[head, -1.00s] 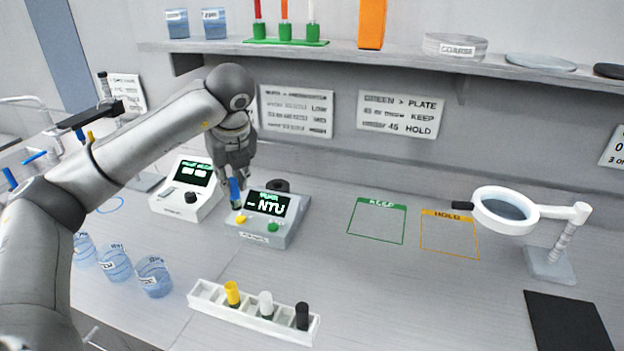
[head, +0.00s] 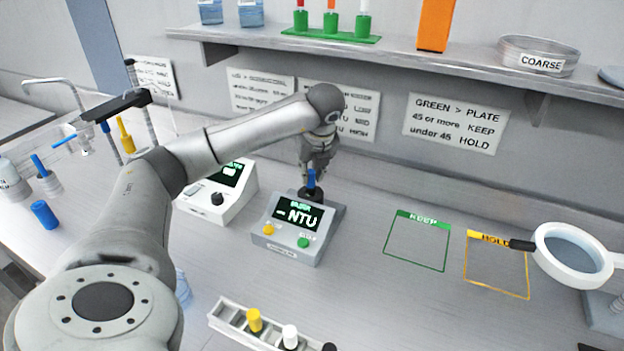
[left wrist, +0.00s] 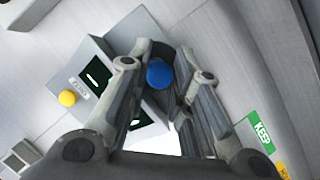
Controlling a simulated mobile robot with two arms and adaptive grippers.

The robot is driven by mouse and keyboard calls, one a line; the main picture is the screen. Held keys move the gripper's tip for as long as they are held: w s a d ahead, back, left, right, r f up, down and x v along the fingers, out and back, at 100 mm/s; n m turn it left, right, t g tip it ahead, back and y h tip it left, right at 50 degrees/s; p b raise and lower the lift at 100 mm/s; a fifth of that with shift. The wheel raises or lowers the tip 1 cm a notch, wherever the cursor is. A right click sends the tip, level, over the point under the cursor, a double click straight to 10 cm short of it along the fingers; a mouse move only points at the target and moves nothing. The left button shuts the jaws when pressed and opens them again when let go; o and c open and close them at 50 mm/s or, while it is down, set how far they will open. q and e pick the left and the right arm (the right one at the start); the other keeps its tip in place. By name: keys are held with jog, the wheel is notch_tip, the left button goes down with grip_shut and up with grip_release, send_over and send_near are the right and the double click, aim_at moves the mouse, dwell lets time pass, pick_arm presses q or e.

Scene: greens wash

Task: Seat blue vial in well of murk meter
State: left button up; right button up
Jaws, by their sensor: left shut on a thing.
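My left gripper (head: 313,172) is shut on the blue vial (head: 311,178), pointing down at the back of the meter. The vial looks upright; its blue top (left wrist: 159,74) shows between the fingers in the left wrist view. I cannot tell whether its lower end is in the well or above it. My right gripper is not in view.
A white meter (head: 222,193) stands close on the left. A white rack (head: 228,318) with several capped vials is in front. Green KEEP (head: 417,240) and orange HOLD outlines (head: 497,264) and a magnifier (head: 572,258) lie right. A shelf (head: 400,62) runs above.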

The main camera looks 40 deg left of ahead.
aim_at(312, 176)
pick_arm(q)
notch_tip(312, 176, down, 4)
jog(key=shift+r+p, duration=0.25)
jog(key=shift+p, duration=0.1)
jog(key=shift+f, duration=0.15)
jog(key=o, duration=0.9)
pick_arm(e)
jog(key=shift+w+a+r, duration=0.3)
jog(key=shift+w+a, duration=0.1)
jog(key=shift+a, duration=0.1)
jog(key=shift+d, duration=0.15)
